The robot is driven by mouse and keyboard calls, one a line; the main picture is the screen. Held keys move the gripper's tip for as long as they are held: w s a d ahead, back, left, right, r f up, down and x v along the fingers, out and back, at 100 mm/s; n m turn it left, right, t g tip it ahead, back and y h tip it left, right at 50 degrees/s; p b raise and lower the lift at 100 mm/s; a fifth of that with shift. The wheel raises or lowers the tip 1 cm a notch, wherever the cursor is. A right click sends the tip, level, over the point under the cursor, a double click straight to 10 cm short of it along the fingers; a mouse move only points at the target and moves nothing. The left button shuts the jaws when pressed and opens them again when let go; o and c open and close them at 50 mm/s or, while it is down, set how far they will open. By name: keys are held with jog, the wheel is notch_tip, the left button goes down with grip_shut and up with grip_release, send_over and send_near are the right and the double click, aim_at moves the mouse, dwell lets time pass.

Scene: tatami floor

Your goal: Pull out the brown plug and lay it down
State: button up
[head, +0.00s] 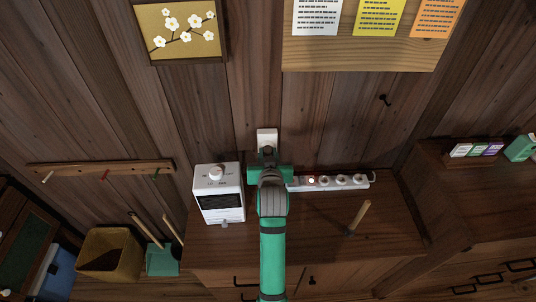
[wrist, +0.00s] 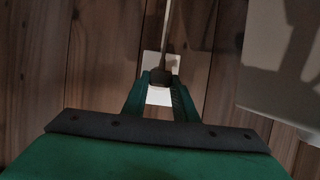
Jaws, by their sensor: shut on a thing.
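The brown plug (wrist: 160,78) sits between my gripper's fingertips (wrist: 160,88) in the wrist view, with a cord running up from it. Behind it is a white wall outlet plate (wrist: 153,62), which also shows in the head view (head: 267,136) on the wooden wall. My gripper (head: 268,156) is shut on the plug in front of the plate. My green arm covers most of the plug in the head view. I cannot tell whether the plug's pins are in the outlet.
A white device with a knob (head: 219,193) stands on the cabinet top (head: 330,235), left of my arm. A white power strip (head: 340,181) with a lit red switch lies to the right. The cabinet top's right side has free room.

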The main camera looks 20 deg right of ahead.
jog(key=s+a, duration=0.1)
jog(key=s, duration=0.4)
jog(key=shift+s+a, duration=0.35)
jog(key=shift+s, duration=0.05)
dwell(1.9)
